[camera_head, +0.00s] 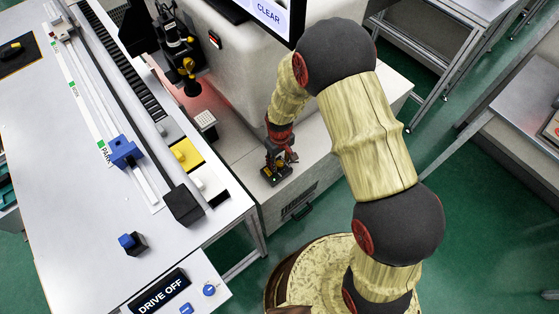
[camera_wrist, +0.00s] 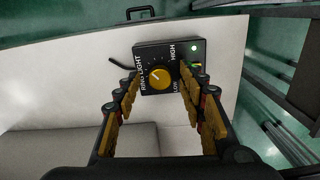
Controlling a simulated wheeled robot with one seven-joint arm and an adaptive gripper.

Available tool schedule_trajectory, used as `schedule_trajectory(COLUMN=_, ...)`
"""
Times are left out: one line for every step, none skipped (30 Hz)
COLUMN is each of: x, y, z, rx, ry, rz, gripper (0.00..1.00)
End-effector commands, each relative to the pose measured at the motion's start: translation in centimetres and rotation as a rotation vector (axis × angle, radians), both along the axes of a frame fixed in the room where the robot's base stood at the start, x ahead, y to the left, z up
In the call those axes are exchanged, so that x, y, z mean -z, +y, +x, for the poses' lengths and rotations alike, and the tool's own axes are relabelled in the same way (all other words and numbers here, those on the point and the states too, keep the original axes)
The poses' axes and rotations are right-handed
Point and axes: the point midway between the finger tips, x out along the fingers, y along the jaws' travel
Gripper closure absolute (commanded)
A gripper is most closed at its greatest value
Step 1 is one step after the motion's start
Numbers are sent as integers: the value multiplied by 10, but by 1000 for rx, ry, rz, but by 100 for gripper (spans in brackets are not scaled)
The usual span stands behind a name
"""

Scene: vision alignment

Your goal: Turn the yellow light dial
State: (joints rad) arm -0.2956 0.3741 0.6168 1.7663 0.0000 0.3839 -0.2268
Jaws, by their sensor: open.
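The yellow light dial (camera_wrist: 160,79) is a round knob on a black box (camera_wrist: 144,53) marked RING LIGHT, with HIGH and LOW lettering on its right side in the wrist view. The dial's pale pointer mark points toward the upper left there. A green lamp (camera_wrist: 194,74) glows on the box. My gripper (camera_wrist: 160,88) is open, with one finger on each side of the dial and clear gaps between. Whether the tips reach the dial's depth I cannot tell.
A keypad (camera_head: 205,119) and a dark camera stand (camera_head: 185,55) are to the left of my gripper. A rail table (camera_head: 80,215) with a blue carriage (camera_head: 124,152) lies further left. A screen (camera_head: 270,12) reads CLEAR. White bench surface (camera_wrist: 70,75) around the box is clear.

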Motion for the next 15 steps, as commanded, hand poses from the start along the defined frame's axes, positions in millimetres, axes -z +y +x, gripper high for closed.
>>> schedule_trajectory(x=-1, y=0, z=0, rx=0, ry=0, rz=0, gripper=59)
schedule_trajectory(x=-2, y=0, z=0, rx=0, ry=0, rz=0, gripper=59)
schedule_trajectory(x=-4, y=0, z=0, rx=0, ry=-1, rz=0, gripper=59)
schedule_trajectory(x=-7, y=0, z=1, rx=0, ry=-2, rz=1, gripper=59)
schedule_trajectory(x=-10, y=0, z=1, rx=0, ry=-3, rz=1, gripper=59)
schedule_trajectory(x=-15, y=0, z=1, rx=0, ry=-4, rz=1, gripper=59)
schedule_trajectory(x=-20, y=0, z=1, rx=0, ry=-4, rz=1, gripper=59)
schedule_trajectory(x=-25, y=0, z=1, rx=0, ry=-3, rz=1, gripper=59)
schedule_trajectory(x=-33, y=0, z=1, rx=0, ry=-5, rz=2, gripper=59)
schedule_trajectory(x=-39, y=1, z=2, rx=0, ry=-5, rz=2, gripper=59)
schedule_trajectory(x=-45, y=1, z=2, rx=0, ry=-5, rz=2, gripper=59)
schedule_trajectory(x=-54, y=1, z=2, rx=0, ry=-5, rz=2, gripper=59)
schedule_trajectory(x=-60, y=0, z=1, rx=0, ry=-4, rz=1, gripper=59)
schedule_trajectory(x=-67, y=1, z=1, rx=0, ry=-5, rz=2, gripper=59)
schedule_trajectory(x=-74, y=0, z=1, rx=0, ry=-4, rz=1, gripper=59)
